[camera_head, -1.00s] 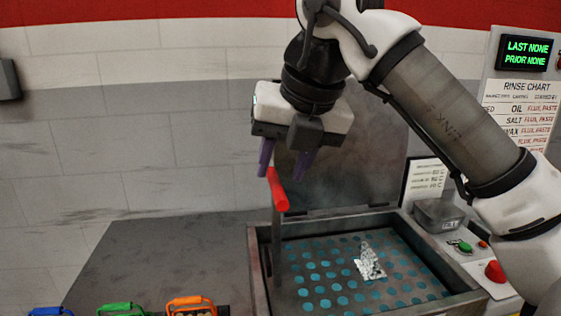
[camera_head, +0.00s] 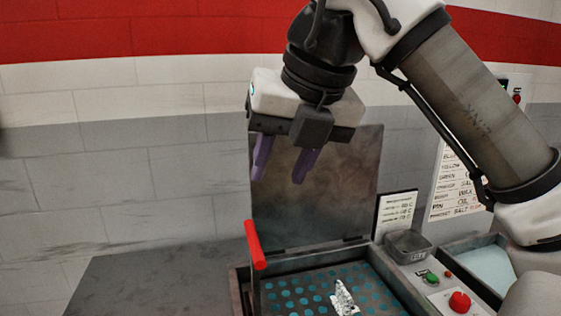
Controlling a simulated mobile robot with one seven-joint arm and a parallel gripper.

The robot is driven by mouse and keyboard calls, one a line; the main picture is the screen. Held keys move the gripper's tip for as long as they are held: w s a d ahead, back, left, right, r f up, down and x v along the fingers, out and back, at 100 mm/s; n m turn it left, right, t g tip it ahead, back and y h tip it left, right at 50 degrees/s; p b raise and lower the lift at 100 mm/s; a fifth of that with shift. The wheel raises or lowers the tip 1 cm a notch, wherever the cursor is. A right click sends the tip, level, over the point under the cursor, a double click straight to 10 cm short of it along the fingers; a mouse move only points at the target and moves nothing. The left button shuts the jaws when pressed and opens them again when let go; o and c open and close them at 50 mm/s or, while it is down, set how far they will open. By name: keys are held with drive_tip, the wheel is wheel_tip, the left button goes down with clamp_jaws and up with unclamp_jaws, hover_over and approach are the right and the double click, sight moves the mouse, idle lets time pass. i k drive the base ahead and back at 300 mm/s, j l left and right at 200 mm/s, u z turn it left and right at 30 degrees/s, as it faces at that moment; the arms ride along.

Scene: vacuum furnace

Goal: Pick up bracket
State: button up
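The bracket (camera_head: 343,299) is a small silvery, speckled metal piece. It sits on the perforated teal-holed plate (camera_head: 300,291) inside the open basin at the bottom of the view. My gripper (camera_head: 283,172) hangs above and behind-left of it, in front of the raised lid. Its two purple fingers point down and are spread apart with nothing between them. The gripper is well clear of the bracket.
A red-handled lever (camera_head: 255,246) stands at the basin's left side. The open lid (camera_head: 345,190) rises at the back. A metal cup (camera_head: 408,245), green button (camera_head: 432,278) and red knob (camera_head: 459,302) are on the right. The grey surface (camera_head: 150,280) at left is clear.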

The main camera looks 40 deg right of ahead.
sight(342, 303)
drive_tip(key=k, duration=1)
